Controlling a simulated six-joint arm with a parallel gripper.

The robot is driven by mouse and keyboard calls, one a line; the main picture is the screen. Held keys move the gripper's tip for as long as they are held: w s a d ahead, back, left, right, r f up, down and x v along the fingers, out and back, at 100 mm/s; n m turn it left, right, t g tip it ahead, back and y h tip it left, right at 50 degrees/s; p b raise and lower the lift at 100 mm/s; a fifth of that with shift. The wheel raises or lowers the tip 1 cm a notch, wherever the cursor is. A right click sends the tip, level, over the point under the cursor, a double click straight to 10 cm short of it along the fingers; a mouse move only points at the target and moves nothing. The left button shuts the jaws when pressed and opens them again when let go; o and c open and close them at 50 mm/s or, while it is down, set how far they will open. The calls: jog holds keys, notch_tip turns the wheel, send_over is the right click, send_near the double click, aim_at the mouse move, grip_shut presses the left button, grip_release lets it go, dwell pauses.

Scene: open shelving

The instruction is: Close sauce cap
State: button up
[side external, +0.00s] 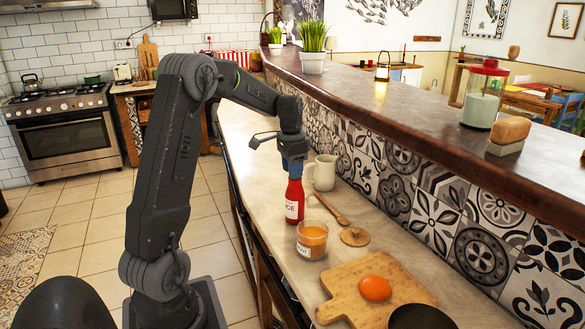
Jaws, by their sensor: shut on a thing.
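A red sauce bottle (294,203) with a white label stands upright on the counter. My gripper (292,168) is directly above it, pointing down, and is shut at the bottle's top. The gripper hides the cap and the bottle's neck, so I cannot tell how the cap sits. The fingers themselves are too small to make out clearly.
A cream mug (322,172) stands close behind the bottle. A wooden spoon (331,209), a round wooden lid (355,237) and an orange-filled glass jar (312,240) are nearby. A cutting board (345,306) with a tomato (375,288) and a dark pan (421,317) lie in front. A tiled wall bounds the right.

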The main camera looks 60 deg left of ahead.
jog(key=shift+s+f+t, duration=0.15)
jog(key=shift+t, duration=0.45)
jog(key=o, duration=0.9)
jog(key=shift+o, duration=0.2)
notch_tip(320, 180, up, 14)
jog(key=s, duration=0.2)
jog(key=shift+f, duration=0.15)
jog(key=shift+a, duration=0.1)
